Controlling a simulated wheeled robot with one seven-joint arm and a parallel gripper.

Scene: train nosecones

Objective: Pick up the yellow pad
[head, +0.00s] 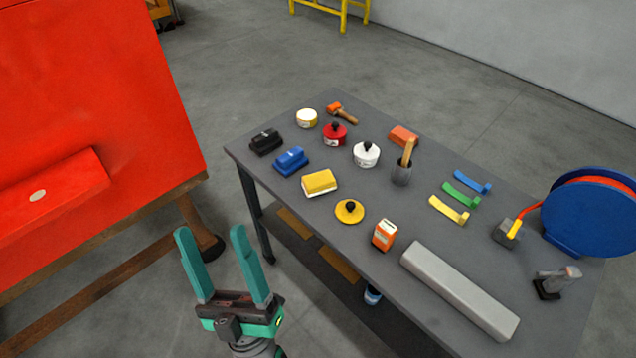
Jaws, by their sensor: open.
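The yellow pad is a small block with a yellow top and a pale lower edge (320,183). It lies on the dark grey table (285,220), toward its left part, in front of the blue block and left of the white pot. My gripper (210,235) has two teal fingers spread apart with nothing between them. It is over the floor, left of the table's near edge, apart from the pad and lower left of it in the picture.
Near the pad are a blue block (290,160), a black block (265,141), a white pot (366,154) and a round yellow item with a black knob (349,212). A long grey bar (460,290) lies nearer. A large red body (90,110) stands at left.

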